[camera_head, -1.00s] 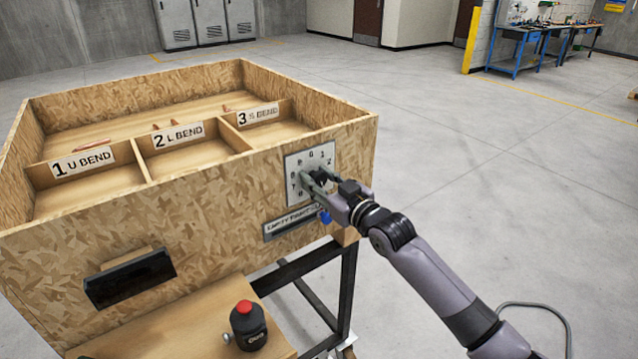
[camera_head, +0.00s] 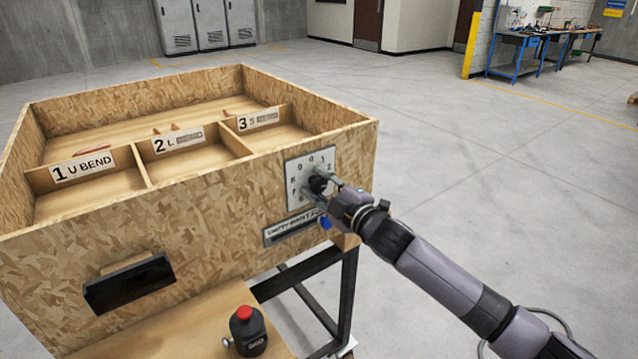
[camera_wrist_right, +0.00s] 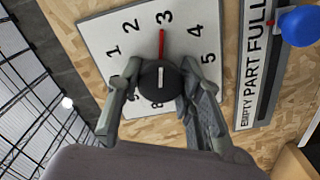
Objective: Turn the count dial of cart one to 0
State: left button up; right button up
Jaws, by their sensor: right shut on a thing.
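The count dial is a white plate (camera_head: 296,166) with numbers around a round black knob (camera_head: 318,184), on the front wooden wall of cart one (camera_head: 215,215). In the right wrist view the plate (camera_wrist_right: 98,35) shows numbers, and a red pointer (camera_wrist_right: 162,44) runs from the black knob (camera_wrist_right: 160,82) toward the 3. A white line marks the knob's face. My right gripper (camera_wrist_right: 159,84) is shut on the knob, one finger on each side. It also shows in the head view (camera_head: 322,187), covering the plate's lower right part. My left gripper is not in view.
A sign plate (camera_head: 290,230) and a blue knob (camera_head: 325,222) sit just below the dial. A black handle (camera_head: 130,283) is on the cart's front. A red-topped button (camera_head: 246,330) stands on the lower shelf. The floor to the right is open.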

jog(key=n+p, duration=0.1)
jog(key=n, duration=0.4)
jog(key=shift+n, duration=0.3)
jog(key=n+p, duration=0.1)
jog(key=n, duration=0.4)
jog(key=n+p, duration=0.1)
jog(key=n, duration=0.4)
jog(key=shift+f+n, duration=0.1)
jog(key=shift+n, duration=0.3)
jog(key=shift+f+n+p, duration=0.1)
jog(key=shift+n+p, duration=0.65)
jog(key=shift+n, duration=1.55)
jog(key=o, duration=1.2)
jog(key=shift+d, duration=0.15)
